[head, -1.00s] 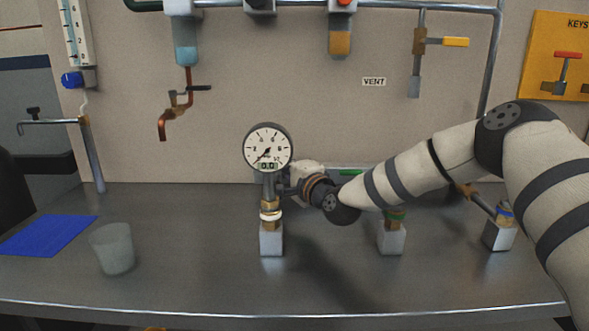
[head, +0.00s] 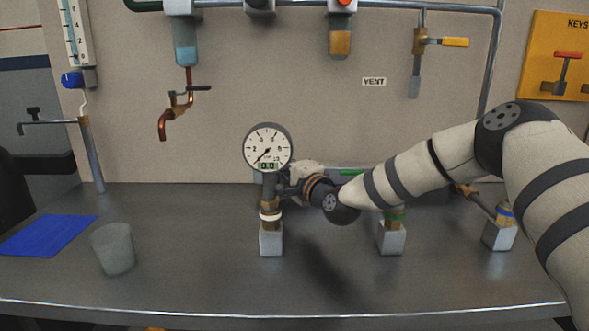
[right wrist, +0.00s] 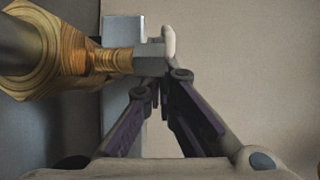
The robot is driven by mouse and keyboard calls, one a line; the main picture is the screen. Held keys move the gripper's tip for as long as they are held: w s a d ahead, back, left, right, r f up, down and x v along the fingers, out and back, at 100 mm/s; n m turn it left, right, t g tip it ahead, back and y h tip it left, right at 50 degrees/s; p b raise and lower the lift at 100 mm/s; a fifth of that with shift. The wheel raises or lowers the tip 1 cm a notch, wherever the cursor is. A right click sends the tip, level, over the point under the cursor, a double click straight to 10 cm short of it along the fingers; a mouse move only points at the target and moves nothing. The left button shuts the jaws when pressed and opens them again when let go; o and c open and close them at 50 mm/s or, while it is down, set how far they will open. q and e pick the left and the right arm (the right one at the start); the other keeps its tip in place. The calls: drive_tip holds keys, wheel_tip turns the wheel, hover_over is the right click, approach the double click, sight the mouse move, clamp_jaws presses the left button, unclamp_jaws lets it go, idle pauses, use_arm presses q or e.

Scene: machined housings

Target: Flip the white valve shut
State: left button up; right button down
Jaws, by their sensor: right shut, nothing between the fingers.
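The white valve is the brass valve with a white band (head: 270,214) on a grey block, below a round gauge (head: 267,147). In the right wrist view its brass body (right wrist: 40,50) fills the upper left, with a threaded stem and a grey nut. A white lever end (right wrist: 168,42) shows beside the nut, seen nearly end on. My right gripper (right wrist: 160,85) is shut and empty, its fingertips close to the nut and lever; I cannot tell whether they touch. My left gripper is out of view.
A blue-banded valve (head: 504,214) stands farther right. A cup (head: 113,249) and a blue mat (head: 46,235) are at left. The front middle of the bench is clear.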

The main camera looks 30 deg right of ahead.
idle(0.4)
wheel_tip(320, 180, up, 10)
idle(0.4)
drive_tip(key=shift+a, duration=0.1)
